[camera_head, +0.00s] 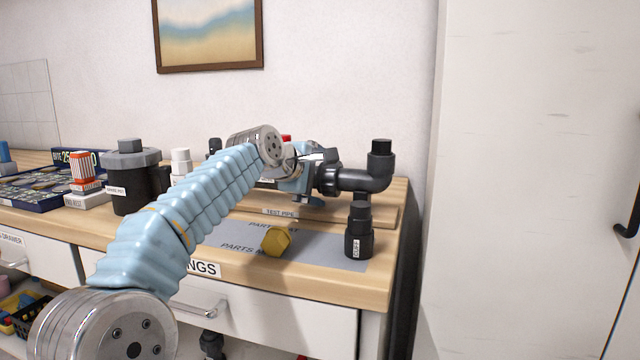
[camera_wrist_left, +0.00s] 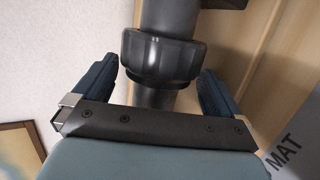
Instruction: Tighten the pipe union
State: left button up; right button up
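The pipe union is a ribbed black nut (camera_wrist_left: 160,55) on a dark pipe; in the head view the union (camera_head: 327,180) sits left of the black elbow pipe (camera_head: 365,180). My left gripper (camera_head: 312,170) is at the union, its arm reaching across the bench. In the left wrist view the two blue fingers of this gripper (camera_wrist_left: 162,85) stand on either side of the pipe and nut, with gaps visible on both sides. Part of the pipe left of the union is hidden behind my arm in the head view. My right gripper is not in view.
A yellow hex piece (camera_head: 276,240) and a black fitting (camera_head: 359,232) stand on the grey parts mat (camera_head: 330,255). A dark pot (camera_head: 133,180) and a puzzle-like box (camera_head: 40,190) are at the left. A white cabinet (camera_head: 530,180) stands beyond the bench's right edge.

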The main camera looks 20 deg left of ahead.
pick_arm(q)
jog(key=shift+s+r, duration=0.1)
jog(key=shift+r, duration=0.05)
jog(key=shift+b+v, duration=0.45)
jog(key=shift+v, duration=2.45)
